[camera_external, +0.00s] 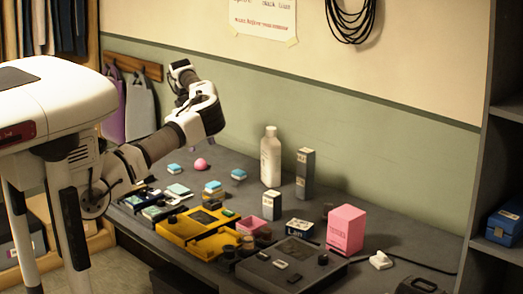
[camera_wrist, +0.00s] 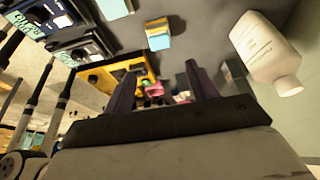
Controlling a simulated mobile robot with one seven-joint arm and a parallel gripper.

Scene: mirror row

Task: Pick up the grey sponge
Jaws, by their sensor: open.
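I cannot pick out a grey sponge for certain in either view; small grey and dark items are hard to tell apart here. My gripper (camera_wrist: 161,70) is open, with its two dark fingers apart and nothing seen held between them. In the external view my arm is raised above the back left of the table, and its fingers cannot be made out clearly there. Small blue and white blocks (camera_external: 239,174) and a pink ball (camera_external: 201,164) lie on the grey table (camera_external: 385,235). One blue and tan block (camera_wrist: 158,36) shows beyond the fingers in the wrist view.
A white bottle (camera_external: 270,160) stands near the wall; it also shows in the wrist view (camera_wrist: 262,45). A tall grey box (camera_external: 305,175) and a pink box (camera_external: 346,230) stand to its right. Yellow trays (camera_external: 190,225) and a dark grey case (camera_external: 285,268) fill the front.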

